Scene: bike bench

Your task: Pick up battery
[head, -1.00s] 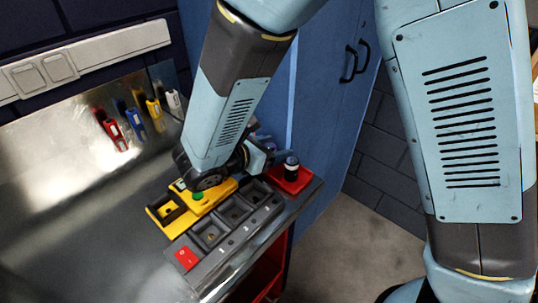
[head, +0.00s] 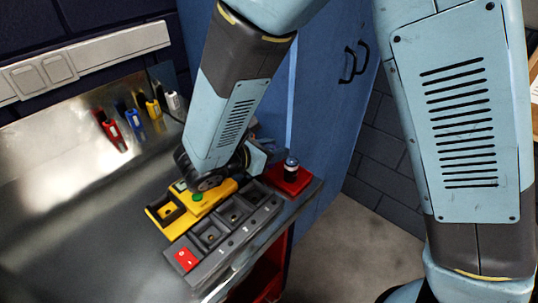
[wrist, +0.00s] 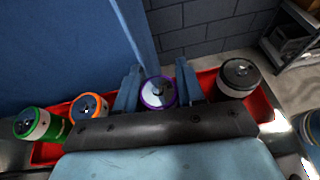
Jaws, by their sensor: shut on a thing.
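In the wrist view, a battery with a purple ring round its end (wrist: 158,93) sits between the two blue fingers of my gripper (wrist: 159,86). My gripper is shut on it, over a red tray (wrist: 264,107). I cannot tell whether the battery still touches the tray. An orange-ringed battery (wrist: 88,106) is to its left and a dark-topped battery (wrist: 239,75) to its right. A green battery (wrist: 40,125) is at the far left. In the head view, my gripper (head: 258,160) is mostly behind my arm, and the purple-ringed battery is hidden.
A dark battery (head: 291,166) stands upright in the red tray (head: 291,184) at the bench end. A yellow device (head: 163,212) and a dark grey block with several square slots (head: 226,227) lie nearby. A blue cabinet (head: 325,110) is behind. The bench's left part is clear.

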